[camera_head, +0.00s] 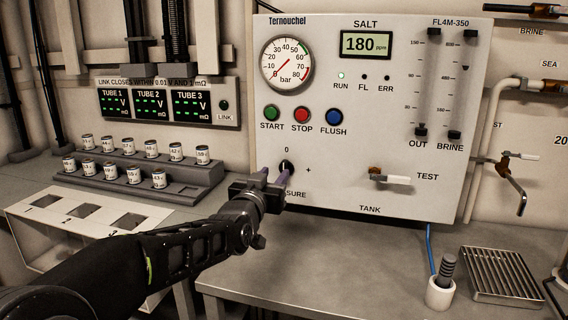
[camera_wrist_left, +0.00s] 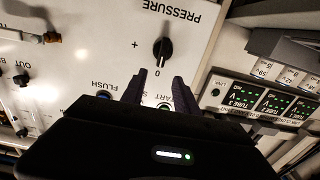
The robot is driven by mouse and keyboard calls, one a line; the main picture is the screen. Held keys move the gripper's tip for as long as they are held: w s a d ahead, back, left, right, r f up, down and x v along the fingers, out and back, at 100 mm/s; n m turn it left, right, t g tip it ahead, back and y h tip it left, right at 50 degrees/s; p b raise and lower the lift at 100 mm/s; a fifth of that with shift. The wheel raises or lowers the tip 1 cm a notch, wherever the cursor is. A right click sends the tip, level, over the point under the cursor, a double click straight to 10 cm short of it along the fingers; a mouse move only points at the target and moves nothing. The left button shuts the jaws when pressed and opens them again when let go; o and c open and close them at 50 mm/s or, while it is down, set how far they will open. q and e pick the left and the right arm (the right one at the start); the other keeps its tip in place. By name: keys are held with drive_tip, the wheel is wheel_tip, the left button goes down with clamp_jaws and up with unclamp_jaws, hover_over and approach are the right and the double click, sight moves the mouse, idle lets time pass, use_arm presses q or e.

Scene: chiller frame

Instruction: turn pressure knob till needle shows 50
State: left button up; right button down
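The pressure knob (camera_head: 287,165) is black and sits low on the grey panel, under a "0" mark. In the left wrist view the knob (camera_wrist_left: 162,48) appears upside down, with its white pointer line toward the 0. The pressure gauge (camera_head: 287,64) is white, and its red needle points to the lower left, near 0 bar. My left gripper (camera_head: 274,174) is in front of the knob and partly covers the PRESSURE label. In the left wrist view its fingers (camera_wrist_left: 158,82) are apart, with nothing between the tips. The knob appears just beyond them, and no contact shows.
Start, stop and flush buttons (camera_head: 302,115) sit above the knob. A test valve (camera_head: 388,177) sticks out to the right. A stepped rack with small cans (camera_head: 190,185) stands left. A white cup (camera_head: 439,293) and a metal grate (camera_head: 500,275) are on the bench.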

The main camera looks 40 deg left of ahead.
sight(284, 163)
use_arm(q)
drive_tip(key=shift+p+x, duration=0.35)
drive_tip(key=shift+x, duration=3.6)
drive_tip(key=shift+c, duration=0.6)
clamp_jaws()
